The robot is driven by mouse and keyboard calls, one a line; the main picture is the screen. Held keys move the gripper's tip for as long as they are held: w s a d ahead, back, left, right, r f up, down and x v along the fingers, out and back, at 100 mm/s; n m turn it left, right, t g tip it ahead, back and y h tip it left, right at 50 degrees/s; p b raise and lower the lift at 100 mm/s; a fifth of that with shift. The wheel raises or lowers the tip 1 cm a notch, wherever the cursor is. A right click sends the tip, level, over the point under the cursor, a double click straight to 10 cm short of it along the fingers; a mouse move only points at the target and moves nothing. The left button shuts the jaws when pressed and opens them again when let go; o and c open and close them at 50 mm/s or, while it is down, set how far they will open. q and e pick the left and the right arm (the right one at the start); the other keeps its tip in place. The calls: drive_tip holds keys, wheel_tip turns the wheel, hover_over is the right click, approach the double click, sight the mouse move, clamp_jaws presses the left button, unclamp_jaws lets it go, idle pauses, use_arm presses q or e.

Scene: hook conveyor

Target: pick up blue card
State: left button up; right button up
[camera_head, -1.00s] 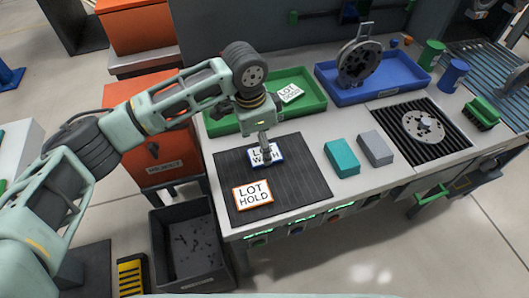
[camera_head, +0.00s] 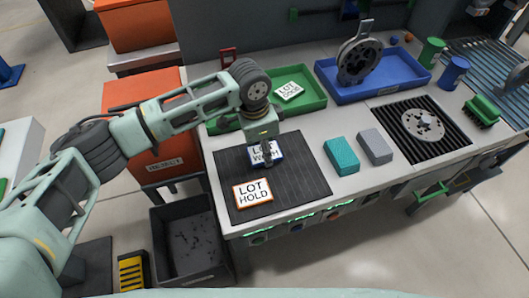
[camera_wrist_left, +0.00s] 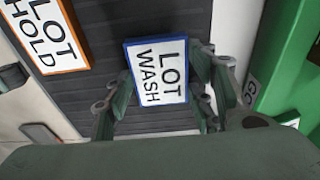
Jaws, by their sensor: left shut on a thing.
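The blue card is a white card with a blue border reading "LOT WASH" (camera_head: 266,152). It is over the upper part of the dark ribbed mat (camera_head: 300,190) in the head view. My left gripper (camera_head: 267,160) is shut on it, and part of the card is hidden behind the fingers. In the left wrist view the card (camera_wrist_left: 158,72) sits between the two fingers (camera_wrist_left: 160,95), its lettering facing the camera. I cannot tell surely whether it touches the mat. My right gripper is not in view.
An orange-bordered "LOT HOLD" card (camera_head: 253,193) lies on the mat's lower left. A green tray (camera_head: 310,105) behind holds a "LOT GOOD" card (camera_head: 288,91). Teal (camera_head: 341,156) and grey (camera_head: 375,147) blocks stand right of the mat. A blue tray (camera_head: 400,88) holds a round metal part.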

use_arm(q)
drive_tip(key=shift+r, duration=0.45)
drive_tip(key=r, duration=0.1)
drive_tip(key=d+r+b, duration=0.1)
drive_tip(key=r, duration=0.1)
drive_tip(key=shift+r, duration=0.3)
drive_tip(key=d+r+p, duration=0.1)
drive_tip(key=d+r, duration=0.2)
drive_tip(key=d+r+p, duration=0.1)
drive_tip(key=d+r, duration=0.3)
drive_tip(key=s+d+r+p, duration=0.1)
drive_tip(key=d+r+p, duration=0.1)
drive_tip(key=d+r, duration=0.1)
drive_tip(key=shift+d+r, duration=0.25)
drive_tip(key=shift+d, duration=0.1)
idle(0.3)
